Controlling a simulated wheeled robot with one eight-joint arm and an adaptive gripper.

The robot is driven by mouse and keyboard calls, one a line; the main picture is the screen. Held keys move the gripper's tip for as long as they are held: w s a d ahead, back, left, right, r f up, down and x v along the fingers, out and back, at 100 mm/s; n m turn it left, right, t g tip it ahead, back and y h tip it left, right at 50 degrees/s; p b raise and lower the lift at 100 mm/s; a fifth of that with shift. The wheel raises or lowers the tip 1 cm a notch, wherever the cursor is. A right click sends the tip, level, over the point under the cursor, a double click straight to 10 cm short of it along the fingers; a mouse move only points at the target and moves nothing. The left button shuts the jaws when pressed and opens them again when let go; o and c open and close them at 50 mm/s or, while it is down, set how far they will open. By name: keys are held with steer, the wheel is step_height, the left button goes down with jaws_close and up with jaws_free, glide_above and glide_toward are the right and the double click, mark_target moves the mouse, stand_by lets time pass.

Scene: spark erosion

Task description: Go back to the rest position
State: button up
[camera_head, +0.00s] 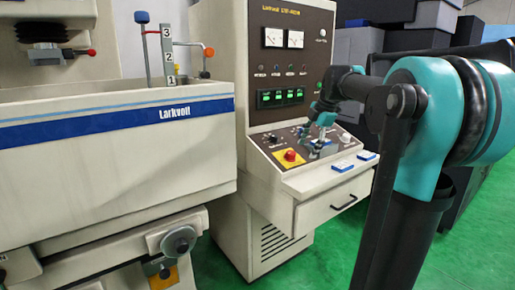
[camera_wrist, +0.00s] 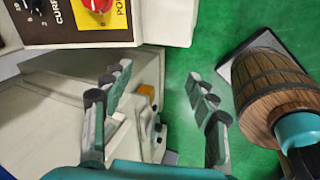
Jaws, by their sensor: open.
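My gripper (camera_head: 322,125) is in front of the sloped control panel (camera_head: 262,141) of the machine cabinet in the head view, with my arm reaching in from the right. In the wrist view my gripper (camera_wrist: 160,88) is open, its fingers spread wide with nothing between them. Behind the fingers are the machine's pale side and the green floor. The red knob (camera_head: 289,155) on its yellow plate is left of my gripper; it also shows at the top of the wrist view (camera_wrist: 97,4). I cannot tell the exact gap to the panel.
The white Larkvolt tank (camera_head: 110,155) stands at left, with a numbered lever plate (camera_head: 168,57) above it. A drawer (camera_head: 335,200) juts out below the panel. Dark boxes (camera_head: 430,25) stand at back right. A wooden barrel (camera_wrist: 268,82) is at right in the wrist view.

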steer(key=s+f+m+h, duration=0.1)
steer(key=s+f+m, duration=1)
steer(key=f, duration=0.5)
steer(key=s+d+f+m+t+h, duration=0.1)
steer(key=s+f+m, duration=1)
steer(key=s+f, duration=0.4)
steer(key=shift+s+f+m+h, duration=0.35)
steer(key=shift+s+m+h, duration=0.05)
steer(key=shift+s, duration=0.05)
